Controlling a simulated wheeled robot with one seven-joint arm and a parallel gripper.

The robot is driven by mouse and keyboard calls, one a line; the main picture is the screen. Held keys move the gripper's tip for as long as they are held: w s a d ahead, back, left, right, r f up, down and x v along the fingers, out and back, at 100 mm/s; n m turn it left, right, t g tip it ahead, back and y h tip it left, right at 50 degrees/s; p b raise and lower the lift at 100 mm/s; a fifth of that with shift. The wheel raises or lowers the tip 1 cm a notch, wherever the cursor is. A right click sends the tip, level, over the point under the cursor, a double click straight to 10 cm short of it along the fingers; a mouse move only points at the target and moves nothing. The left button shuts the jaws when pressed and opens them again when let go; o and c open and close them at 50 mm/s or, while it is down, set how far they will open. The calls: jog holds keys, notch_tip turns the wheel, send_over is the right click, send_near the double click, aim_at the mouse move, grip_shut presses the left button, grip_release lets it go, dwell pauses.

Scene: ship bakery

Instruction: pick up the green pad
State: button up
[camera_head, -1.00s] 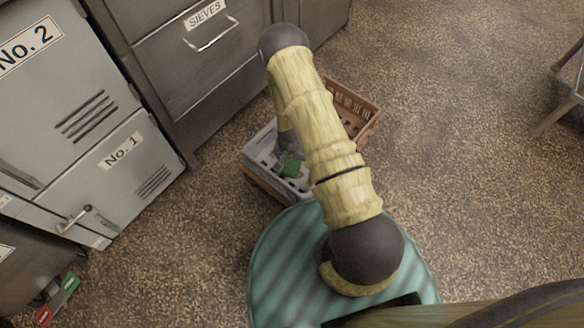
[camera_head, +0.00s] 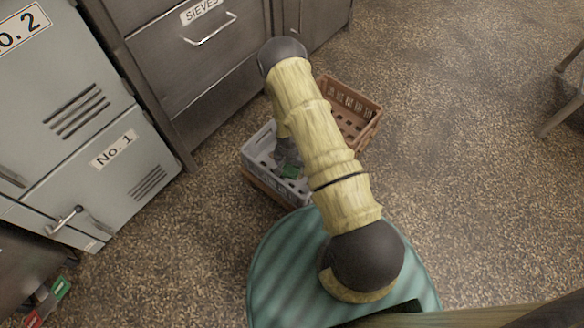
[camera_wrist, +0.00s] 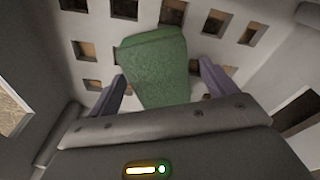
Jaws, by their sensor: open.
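The green pad (camera_wrist: 155,65) lies in a grey crate with square holes in its floor. In the wrist view it sits between the two fingers of my gripper (camera_wrist: 162,88), which are open on either side of it. A gap shows beside the right finger; contact on the left is hard to tell. In the head view, part of the green pad (camera_head: 291,172) shows in the grey crate (camera_head: 262,150), below my gripper. My arm hides much of the crate.
A brown crate (camera_head: 372,122) stands beside the grey one, partly behind my arm. Grey lockers (camera_head: 110,165) and a cabinet with a "SIEVES" drawer (camera_head: 205,45) stand to the left and back. Open speckled floor (camera_head: 455,190) lies to the right. A red and green object (camera_head: 45,303) is at the lower left.

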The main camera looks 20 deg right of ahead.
dwell(0.4)
jog(key=c, duration=1.1)
jog(key=shift+c, duration=0.2)
jog(key=shift+r, duration=0.15)
notch_tip(320, 180, up, 10)
jog(key=p, duration=0.5)
